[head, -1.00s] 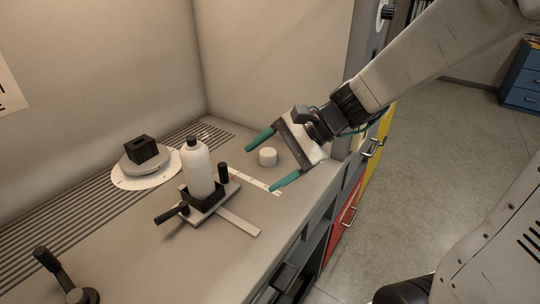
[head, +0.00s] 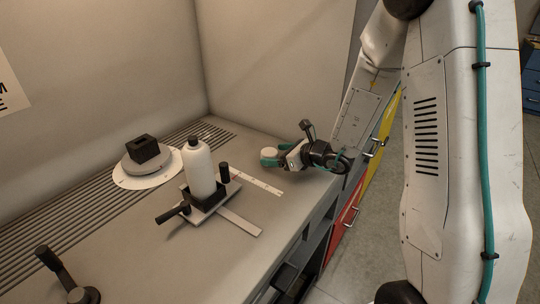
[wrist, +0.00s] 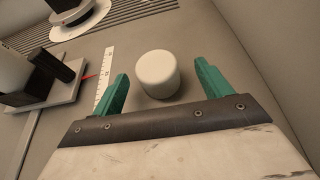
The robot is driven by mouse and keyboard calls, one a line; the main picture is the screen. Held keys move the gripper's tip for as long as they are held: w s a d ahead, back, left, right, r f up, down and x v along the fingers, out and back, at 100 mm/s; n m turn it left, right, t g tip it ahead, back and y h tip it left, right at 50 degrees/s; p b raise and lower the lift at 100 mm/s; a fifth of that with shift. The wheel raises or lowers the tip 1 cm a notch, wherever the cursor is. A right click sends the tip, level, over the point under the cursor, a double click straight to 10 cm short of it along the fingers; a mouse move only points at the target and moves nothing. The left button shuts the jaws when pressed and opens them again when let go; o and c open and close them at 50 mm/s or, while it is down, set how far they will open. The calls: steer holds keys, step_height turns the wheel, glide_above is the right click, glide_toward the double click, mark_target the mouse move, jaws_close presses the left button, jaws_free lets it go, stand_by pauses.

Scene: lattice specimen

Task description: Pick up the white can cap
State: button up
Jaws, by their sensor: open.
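The white can cap (wrist: 157,73) stands on the bench top between the two teal fingers of my gripper (wrist: 163,85) in the wrist view. A gap shows between the cap and each finger, and the cap sits toward the fingertips. In the head view the cap (head: 269,153) shows beside my gripper (head: 270,159), which lies low over the bench and is open. The fingers partly hide the cap there.
A white bottle with a dark cap (head: 199,170) stands in a clamp fixture (head: 211,206) to the left. A white ruler strip (head: 258,184) lies between. A round plate with a black block (head: 143,149) is farther left. A wall (head: 275,60) rises behind.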

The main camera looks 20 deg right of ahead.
mark_target(267, 154)
steer(key=x, duration=0.4)
steer(key=shift+a, duration=0.2)
steer(key=c, duration=1.1)
steer(key=shift+r, duration=0.1)
